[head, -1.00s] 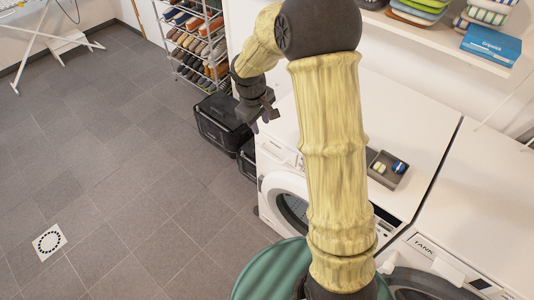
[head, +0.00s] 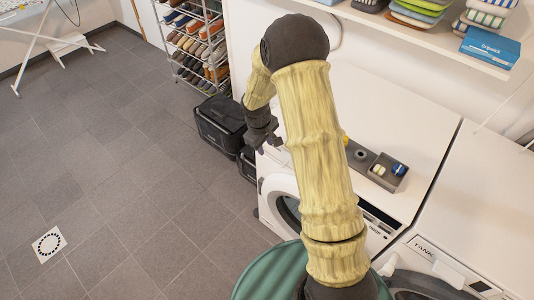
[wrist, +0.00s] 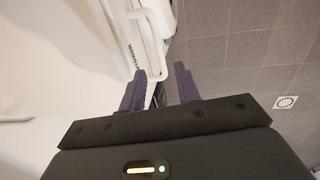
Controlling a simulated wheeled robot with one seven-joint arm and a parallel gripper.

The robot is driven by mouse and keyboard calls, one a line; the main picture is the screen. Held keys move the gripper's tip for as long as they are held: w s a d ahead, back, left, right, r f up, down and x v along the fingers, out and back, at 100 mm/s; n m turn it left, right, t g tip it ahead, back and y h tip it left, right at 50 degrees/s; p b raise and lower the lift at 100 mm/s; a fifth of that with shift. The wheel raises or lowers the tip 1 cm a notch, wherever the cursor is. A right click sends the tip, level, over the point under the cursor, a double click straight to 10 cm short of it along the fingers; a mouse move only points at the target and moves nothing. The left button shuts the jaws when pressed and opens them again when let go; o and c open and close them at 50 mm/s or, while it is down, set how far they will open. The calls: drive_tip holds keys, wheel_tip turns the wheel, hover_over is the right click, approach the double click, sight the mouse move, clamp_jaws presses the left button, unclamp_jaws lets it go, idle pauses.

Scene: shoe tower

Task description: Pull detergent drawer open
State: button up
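The white washing machine (head: 272,180) stands behind my arm in the head view. Its detergent drawer is mostly hidden there by my gripper and arm. In the wrist view a white raised handle-like part (wrist: 152,32), apparently the drawer front, stands out from the machine's edge near dark lettering. My gripper (wrist: 161,70) is open and empty, its two dark purple fingers apart just below that part in the picture. I cannot tell whether a finger touches it. In the head view my gripper (head: 268,148) is at the machine's upper left front corner.
A second white machine marked TANK (head: 470,215) stands to the right. A grey tray (head: 388,172) with small items sits on top. Black crates (head: 220,122) and a shoe rack (head: 192,45) stand to the left and behind.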

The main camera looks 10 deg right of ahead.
sight(268, 157)
drive_tip(key=f, duration=0.4)
drive_tip(key=d+f, duration=0.1)
drive_tip(key=f, duration=0.1)
drive_tip(key=shift+w, duration=0.35)
clamp_jaws()
